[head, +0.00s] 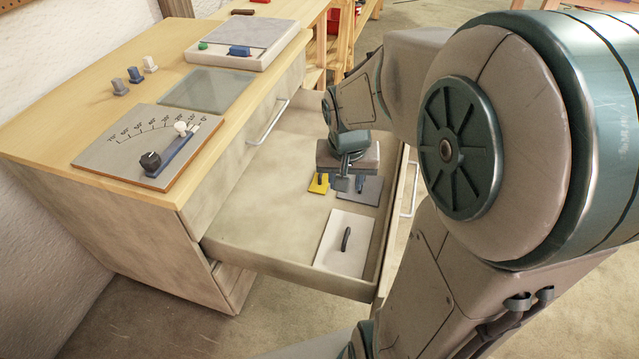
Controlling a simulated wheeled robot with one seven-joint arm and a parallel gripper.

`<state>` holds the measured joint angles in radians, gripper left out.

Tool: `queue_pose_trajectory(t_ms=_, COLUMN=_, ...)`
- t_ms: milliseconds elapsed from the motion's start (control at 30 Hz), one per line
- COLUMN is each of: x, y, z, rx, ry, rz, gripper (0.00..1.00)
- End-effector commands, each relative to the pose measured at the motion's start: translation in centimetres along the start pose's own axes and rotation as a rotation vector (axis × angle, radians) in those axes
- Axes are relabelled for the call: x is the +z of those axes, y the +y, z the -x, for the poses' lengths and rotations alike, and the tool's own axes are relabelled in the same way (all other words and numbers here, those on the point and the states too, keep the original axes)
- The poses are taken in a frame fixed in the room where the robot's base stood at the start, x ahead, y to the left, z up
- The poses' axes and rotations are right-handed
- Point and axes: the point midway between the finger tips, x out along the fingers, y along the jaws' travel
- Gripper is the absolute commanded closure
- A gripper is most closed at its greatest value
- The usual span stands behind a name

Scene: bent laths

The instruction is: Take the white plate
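The white plate (333,258) lies flat in the open drawer (262,232), near its front right end. A dark, upright handle (346,238) stands on its middle. My gripper (347,184) hangs over the drawer, pointing down, beyond the white plate and apart from it. Its fingers are small and partly merge with the things behind them, so I cannot tell how far apart they are. Nothing hides the white plate.
A yellow plate (318,184) and a grey plate (371,191) lie in the drawer by my gripper. The drawer's left part is bare. The bench top (50,116) carries an angle-scale board (128,150), several small knobbed pieces and a light box (243,40).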

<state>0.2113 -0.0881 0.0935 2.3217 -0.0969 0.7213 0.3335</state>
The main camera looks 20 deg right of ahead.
Motion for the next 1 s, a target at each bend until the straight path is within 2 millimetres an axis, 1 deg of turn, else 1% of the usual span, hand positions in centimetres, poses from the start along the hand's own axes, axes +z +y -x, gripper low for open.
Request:
queue_pose_trajectory(t_ms=33, x=-0.1, y=0.1, z=-4.2, rx=0.005, ry=-0.013, rz=-0.029, gripper=0.64)
queue_pose_trajectory(t_ms=67, x=-0.3, y=0.2, z=-5.5, rx=0.007, ry=-0.017, rz=-0.045, gripper=0.64)
queue_pose_trajectory(t_ms=100, x=-0.7, y=0.2, z=-7.2, rx=0.009, ry=-0.022, rz=-0.067, gripper=0.64)
queue_pose_trajectory(t_ms=200, x=-1.3, y=0.4, z=-11.2, rx=0.014, ry=-0.034, rz=-0.115, gripper=0.64)
queue_pose_trajectory(t_ms=300, x=-1.8, y=0.6, z=-14.3, rx=0.016, ry=-0.043, rz=-0.157, gripper=0.64)
queue_pose_trajectory(t_ms=400, x=-2.2, y=0.7, z=-16.3, rx=0.016, ry=-0.049, rz=-0.186, gripper=0.64)
queue_pose_trajectory(t_ms=567, x=-2.4, y=0.7, z=-17.9, rx=0.017, ry=-0.053, rz=-0.205, gripper=0.64)
queue_pose_trajectory(t_ms=667, x=-2.3, y=0.8, z=-19.4, rx=0.017, ry=-0.056, rz=-0.208, gripper=0.64)
queue_pose_trajectory(t_ms=800, x=-2.0, y=0.8, z=-22.3, rx=0.017, ry=-0.057, rz=-0.207, gripper=0.64)
queue_pose_trajectory(t_ms=900, x=-1.9, y=0.8, z=-24.1, rx=0.017, ry=-0.056, rz=-0.207, gripper=0.64)
queue_pose_trajectory(t_ms=1000, x=-1.9, y=0.9, z=-25.3, rx=0.017, ry=-0.055, rz=-0.207, gripper=0.64)
